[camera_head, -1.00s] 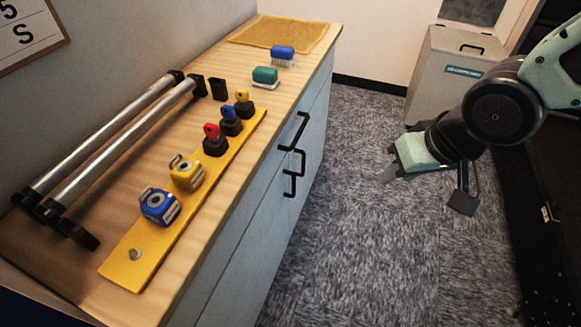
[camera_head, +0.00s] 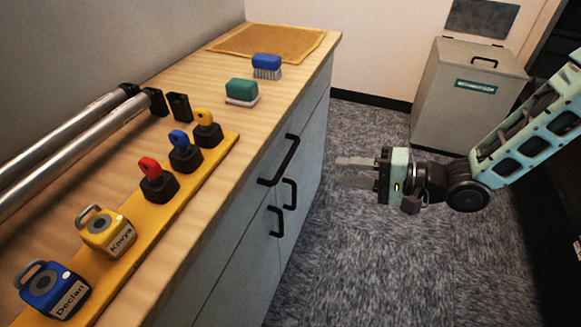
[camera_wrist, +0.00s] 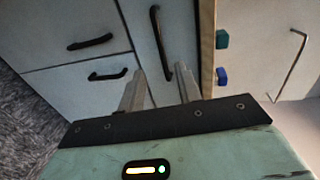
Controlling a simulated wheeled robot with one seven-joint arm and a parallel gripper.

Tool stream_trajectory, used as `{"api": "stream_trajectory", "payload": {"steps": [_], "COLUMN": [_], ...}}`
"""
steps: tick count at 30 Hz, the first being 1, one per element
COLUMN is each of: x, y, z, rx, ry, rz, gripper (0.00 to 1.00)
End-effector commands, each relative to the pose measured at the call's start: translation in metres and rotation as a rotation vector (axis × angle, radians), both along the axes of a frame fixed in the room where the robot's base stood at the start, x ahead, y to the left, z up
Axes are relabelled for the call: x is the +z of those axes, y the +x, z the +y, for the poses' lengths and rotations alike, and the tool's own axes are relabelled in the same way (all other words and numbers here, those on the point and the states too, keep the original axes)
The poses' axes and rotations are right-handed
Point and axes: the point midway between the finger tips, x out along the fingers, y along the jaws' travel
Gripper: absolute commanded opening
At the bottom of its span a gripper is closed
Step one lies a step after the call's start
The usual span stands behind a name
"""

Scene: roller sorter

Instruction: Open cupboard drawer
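The cupboard (camera_head: 235,275) stands on the left with a pale drawer front (camera_head: 312,108) under its wooden top. The drawer looks flush and closed. Its long black handle (camera_head: 279,163) is the upper one; it also shows in the wrist view (camera_wrist: 161,42). My gripper (camera_head: 340,172) is open and empty, to the right of the handle and pointing at the cupboard front. In the wrist view its two fingers (camera_wrist: 160,90) lie on either side of the drawer handle in the picture. In the head view a gap separates the fingertips from the handle.
Two shorter door handles (camera_head: 289,194) (camera_head: 276,222) sit below the drawer. The top holds a yellow strip (camera_head: 140,235) with keys and tags, two brushes (camera_head: 240,91) (camera_head: 267,66) and metal rollers (camera_head: 70,130). A grey bin (camera_head: 460,100) stands behind my arm. Carpet between is clear.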

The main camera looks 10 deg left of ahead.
Motion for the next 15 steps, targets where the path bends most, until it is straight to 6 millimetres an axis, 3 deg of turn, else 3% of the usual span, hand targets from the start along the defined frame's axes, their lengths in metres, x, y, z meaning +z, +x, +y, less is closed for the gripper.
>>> {"api": "stream_trajectory", "payload": {"steps": [15], "x": [-0.022], "y": [0.013], "z": [0.103], "rx": [0.002], "ry": [0.0], "rz": [-0.001], "gripper": [0.34]}}
